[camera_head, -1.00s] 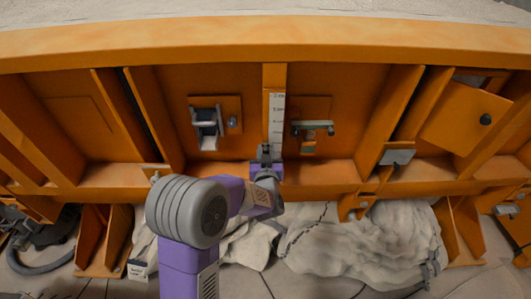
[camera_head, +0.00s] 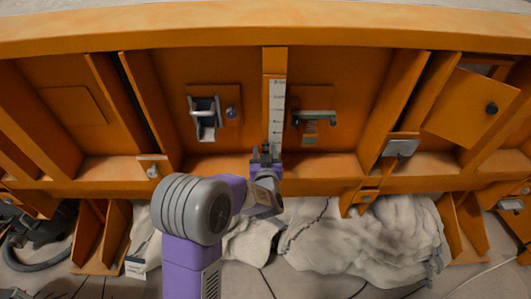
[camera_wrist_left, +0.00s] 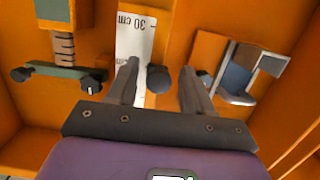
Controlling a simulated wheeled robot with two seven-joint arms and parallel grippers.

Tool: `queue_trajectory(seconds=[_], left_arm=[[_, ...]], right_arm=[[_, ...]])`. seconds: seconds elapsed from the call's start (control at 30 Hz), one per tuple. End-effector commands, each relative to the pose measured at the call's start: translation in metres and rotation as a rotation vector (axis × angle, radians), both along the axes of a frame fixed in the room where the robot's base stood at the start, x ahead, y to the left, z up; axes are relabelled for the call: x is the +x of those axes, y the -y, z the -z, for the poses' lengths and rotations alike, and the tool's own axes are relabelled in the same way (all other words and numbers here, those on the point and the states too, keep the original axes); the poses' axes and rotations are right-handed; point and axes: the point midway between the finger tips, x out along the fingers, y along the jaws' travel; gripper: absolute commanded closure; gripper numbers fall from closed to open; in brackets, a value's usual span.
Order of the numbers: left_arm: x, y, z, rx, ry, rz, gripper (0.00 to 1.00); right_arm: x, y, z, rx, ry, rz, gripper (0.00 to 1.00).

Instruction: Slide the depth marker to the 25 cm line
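A white depth scale (camera_head: 277,108) runs down an orange upright in the middle of the sandbed's side. In the left wrist view the scale (camera_wrist_left: 136,38) shows a "30 cm" mark. A dark round knob (camera_wrist_left: 158,78), which looks like the depth marker, is beside the scale there. My left gripper (camera_head: 265,150) is at the scale's lower end. In the left wrist view its two fingers (camera_wrist_left: 158,88) are apart, with the knob showing between them. I cannot tell whether either finger touches it. The gripper hides the knob in the head view. My right gripper is not in view.
Orange ribs stand on both sides. Pale, lumpy covered material (camera_head: 360,240) lies below the sandbed. An orange beam (camera_head: 400,32) crosses above.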

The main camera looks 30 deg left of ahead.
Motion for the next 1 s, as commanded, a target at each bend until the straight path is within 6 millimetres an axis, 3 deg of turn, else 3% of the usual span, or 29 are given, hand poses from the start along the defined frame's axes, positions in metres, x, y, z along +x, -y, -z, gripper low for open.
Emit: queue_trajectory(seconds=[0.33,0.7,1.0], left_arm=[[-0.004,0.004,-0.001,0.001,0.002,0.003,0.5],[-0.051,0.032,-0.001,0.001,0.001,0.003,0.5],[-0.065,0.04,-0.001,0.001,0.001,0.001,0.5]], right_arm=[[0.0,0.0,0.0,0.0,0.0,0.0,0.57],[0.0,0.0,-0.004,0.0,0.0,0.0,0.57],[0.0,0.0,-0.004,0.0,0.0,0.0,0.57]])
